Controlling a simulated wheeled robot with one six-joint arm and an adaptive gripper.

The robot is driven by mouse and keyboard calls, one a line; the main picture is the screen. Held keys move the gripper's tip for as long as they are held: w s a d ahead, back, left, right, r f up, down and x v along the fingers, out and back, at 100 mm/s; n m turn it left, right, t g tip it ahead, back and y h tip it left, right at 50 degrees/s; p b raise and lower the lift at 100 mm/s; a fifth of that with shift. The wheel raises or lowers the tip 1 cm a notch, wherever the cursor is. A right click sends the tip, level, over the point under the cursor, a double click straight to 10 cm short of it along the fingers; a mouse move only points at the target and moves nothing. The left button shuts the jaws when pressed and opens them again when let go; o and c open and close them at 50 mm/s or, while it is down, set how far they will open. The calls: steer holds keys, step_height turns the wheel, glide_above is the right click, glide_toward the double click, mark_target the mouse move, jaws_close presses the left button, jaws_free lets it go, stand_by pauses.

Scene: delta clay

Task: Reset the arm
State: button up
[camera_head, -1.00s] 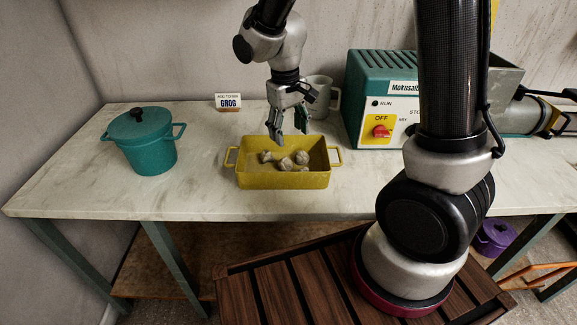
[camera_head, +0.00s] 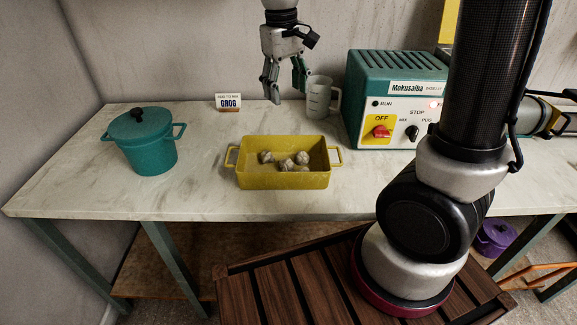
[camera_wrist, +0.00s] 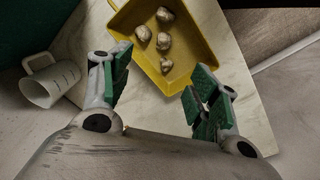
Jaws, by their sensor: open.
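My gripper (camera_head: 287,90) is open and empty. In the head view it hangs fingers down, well above the table's back part, above and behind the yellow tray. In the wrist view its green-padded fingers (camera_wrist: 156,97) stand wide apart with nothing between them. The upper part of my arm is cut off by the top of the head view.
A yellow two-handled tray (camera_head: 285,181) holds several grey-brown lumps (camera_head: 287,165). A teal lidded pot (camera_head: 148,155) stands left, a GROG sign (camera_head: 229,102) and a grey measuring jug (camera_head: 321,98) behind. A teal machine (camera_head: 376,85) stands right. Bare worktop (camera_head: 205,160) lies between pot and tray.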

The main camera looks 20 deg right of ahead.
steer(key=s+d+r+m+t, duration=0.1)
steer(key=s+d+r+t, duration=0.1)
steer(key=s+d, duration=0.6)
steer(key=s+d+r+m+t, duration=0.2)
steer(key=s+d+r, duration=0.1)
steer(key=s+d, duration=0.5)
steer(key=s, duration=0.2)
steer(key=shift+s+r+y, duration=0.25)
steer(key=shift+s+y, duration=0.1)
steer(key=shift+y, duration=0.05)
steer(key=shift+d, duration=0.1)
